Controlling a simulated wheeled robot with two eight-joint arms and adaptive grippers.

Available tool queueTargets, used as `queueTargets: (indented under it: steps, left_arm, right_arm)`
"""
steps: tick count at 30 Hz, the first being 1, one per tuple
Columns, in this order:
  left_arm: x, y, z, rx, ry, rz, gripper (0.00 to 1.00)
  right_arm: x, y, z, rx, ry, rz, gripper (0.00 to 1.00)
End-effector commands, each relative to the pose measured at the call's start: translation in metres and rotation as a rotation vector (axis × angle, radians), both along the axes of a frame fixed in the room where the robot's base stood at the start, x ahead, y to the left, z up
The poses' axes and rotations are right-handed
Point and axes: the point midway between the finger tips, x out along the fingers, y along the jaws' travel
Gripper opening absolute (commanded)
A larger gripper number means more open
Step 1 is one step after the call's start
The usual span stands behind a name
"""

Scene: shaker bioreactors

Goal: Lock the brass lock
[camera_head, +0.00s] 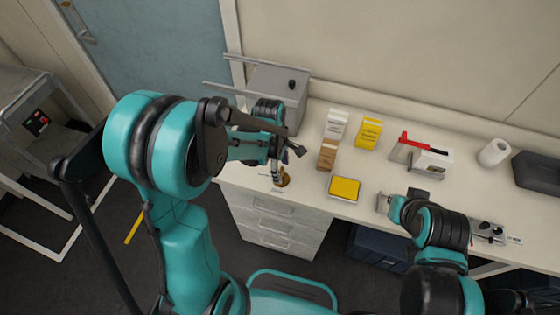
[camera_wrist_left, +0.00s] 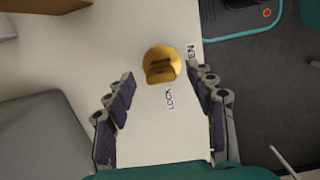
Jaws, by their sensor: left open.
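The brass lock (camera_wrist_left: 161,62) is a round gold piece with a raised knob bar, set on the pale bench top; it also shows in the head view (camera_head: 284,181) near the front edge. A "LOCK" label (camera_wrist_left: 170,98) and a partly hidden label ending in "EN" (camera_wrist_left: 191,51) lie beside it. My left gripper (camera_wrist_left: 166,85) is open above the bench, its fingers on either side of the view with the lock between and just beyond the tips. It looks empty. My right gripper (camera_head: 385,202) is over the bench front at right; its jaws are too small to read.
A grey metal box (camera_head: 280,88) stands behind my left gripper. White (camera_head: 335,125), brown (camera_head: 327,155) and yellow (camera_head: 368,133) boxes, a yellow-topped tray (camera_head: 344,188) and a red-and-white device (camera_head: 425,155) stand to the right. Drawers (camera_head: 272,222) are below the bench.

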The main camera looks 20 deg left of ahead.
Motion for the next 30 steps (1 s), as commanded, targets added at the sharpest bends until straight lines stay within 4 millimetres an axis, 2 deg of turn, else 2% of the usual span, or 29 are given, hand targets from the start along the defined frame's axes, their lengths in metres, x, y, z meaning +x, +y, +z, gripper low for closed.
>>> queueTargets:
  steps: [4,13,19,30]
  left_arm:
    - [-0.0002,-0.0015,-0.0121,0.000,0.000,0.000,0.55]
    - [-0.0003,-0.0017,-0.0137,0.000,0.000,-0.001,0.55]
    - [-0.0003,-0.0015,-0.0136,0.000,0.000,-0.001,0.02]
    - [-0.0005,-0.0015,-0.0164,0.000,0.000,-0.001,0.00]
  right_arm:
    - [0.0001,0.0000,-0.0035,0.000,0.000,0.000,0.00]
    - [0.0001,0.0000,-0.0032,0.000,0.000,0.000,0.00]
    - [0.0001,0.0000,-0.0032,0.000,0.000,0.000,0.00]
    - [0.0001,0.0000,-0.0070,0.000,0.000,0.000,0.00]
